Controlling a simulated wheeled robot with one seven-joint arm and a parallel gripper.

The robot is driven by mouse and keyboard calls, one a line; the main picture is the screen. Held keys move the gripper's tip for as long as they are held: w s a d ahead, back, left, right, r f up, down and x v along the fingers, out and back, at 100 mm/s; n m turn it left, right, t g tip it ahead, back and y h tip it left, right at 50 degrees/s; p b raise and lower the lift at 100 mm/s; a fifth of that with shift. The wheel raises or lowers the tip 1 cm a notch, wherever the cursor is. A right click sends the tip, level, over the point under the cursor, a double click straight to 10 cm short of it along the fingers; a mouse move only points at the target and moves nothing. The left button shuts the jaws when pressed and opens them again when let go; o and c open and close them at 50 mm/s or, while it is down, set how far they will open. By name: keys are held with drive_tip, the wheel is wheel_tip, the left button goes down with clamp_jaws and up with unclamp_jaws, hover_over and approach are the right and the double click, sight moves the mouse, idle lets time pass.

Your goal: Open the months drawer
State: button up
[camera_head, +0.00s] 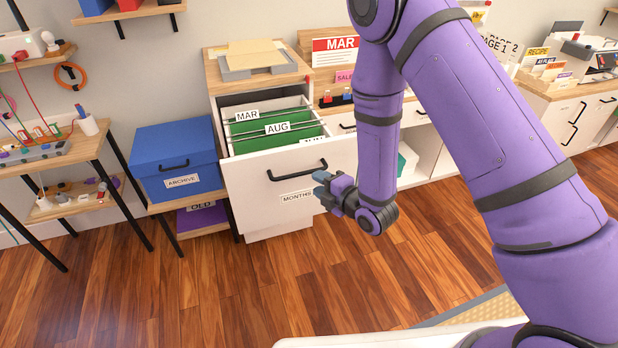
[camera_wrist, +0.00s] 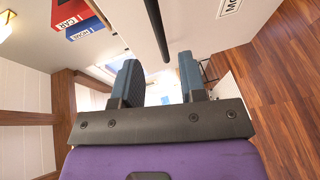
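The months drawer (camera_head: 275,182) is white, with a MONTHS label (camera_head: 297,196) on its front. It stands pulled out of its cabinet, showing green hanging folders (camera_head: 270,127) with MAR and AUG tabs. Its black bar handle (camera_head: 297,170) is on the front; a dark bar (camera_wrist: 158,30) also shows in the wrist view, ahead of the gap between my fingers. My gripper (camera_head: 322,184) is just right of the handle, close to the drawer front. In the wrist view my gripper (camera_wrist: 161,85) has its two blue-grey fingers apart, with nothing visibly held between them.
A blue ARCHIVE box (camera_head: 178,160) sits on a low shelf left of the drawer. A tray with papers (camera_head: 250,58) lies on the cabinet top. Other white drawers (camera_head: 570,125) line the right. The wooden floor (camera_head: 230,280) in front is clear.

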drive_tip(key=shift+v, duration=1.35)
drive_tip(key=d+r+m+g+h, duration=0.1)
drive_tip(key=d+r+m+h, duration=0.45)
drive_tip(key=r, duration=0.65)
drive_tip(key=d+r+m+g+h, duration=0.1)
drive_tip(key=d+r+m+h, duration=0.1)
drive_tip(key=d+r+m, duration=0.75)
drive_tip(key=s+d+r+m+g+h, duration=0.1)
drive_tip(key=s+r+m, duration=0.4)
drive_tip(key=s, duration=0.8)
drive_tip(key=s+d+r+m+g+h, duration=0.1)
drive_tip(key=s+d+r+m+g, duration=0.3)
drive_tip(key=s+r, duration=0.5)
drive_tip(key=s+d+m, duration=0.1)
drive_tip(key=s+d, duration=0.1)
drive_tip(key=s, duration=0.2)
drive_tip(key=shift+d, duration=0.2)
drive_tip(key=shift+r+h, duration=0.2)
drive_tip(key=shift+h, duration=0.05)
